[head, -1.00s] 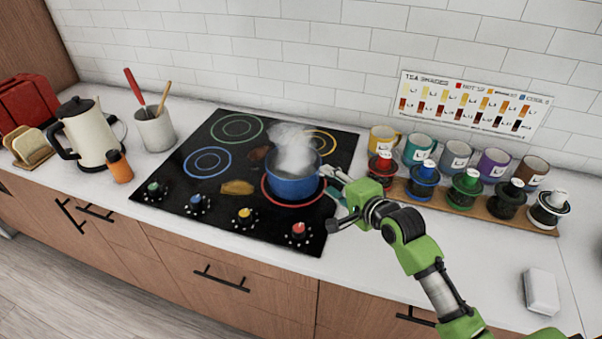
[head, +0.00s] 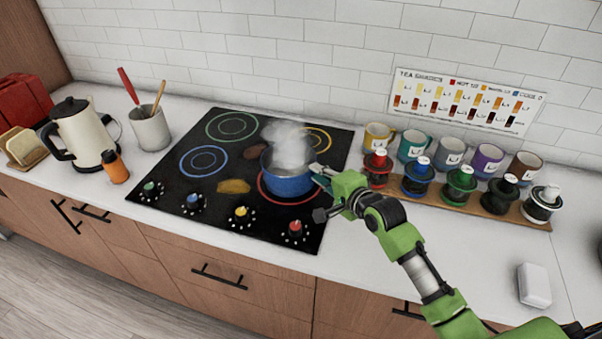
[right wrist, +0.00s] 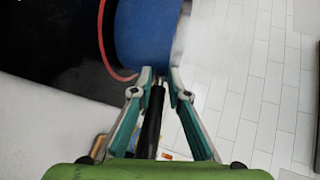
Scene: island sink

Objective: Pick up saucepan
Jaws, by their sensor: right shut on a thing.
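The blue saucepan (head: 289,185) stands on the red-ringed burner at the right of the black stove, with white steam (head: 291,150) over it. My right gripper (head: 318,174) is at its right side, where the handle is. In the right wrist view the black handle (right wrist: 153,115) lies between the teal fingers of the right gripper (right wrist: 158,78), with the saucepan's blue side (right wrist: 148,35) just beyond the fingertips. The gripper is shut on the handle. My left gripper is not in view.
Coloured mugs (head: 451,151) and several lidded jars (head: 460,184) on a wooden board (head: 475,208) stand right of the stove. A kettle (head: 88,130), an orange bottle (head: 115,167) and a utensil crock (head: 150,130) stand left. Counter in front of the board is mostly clear.

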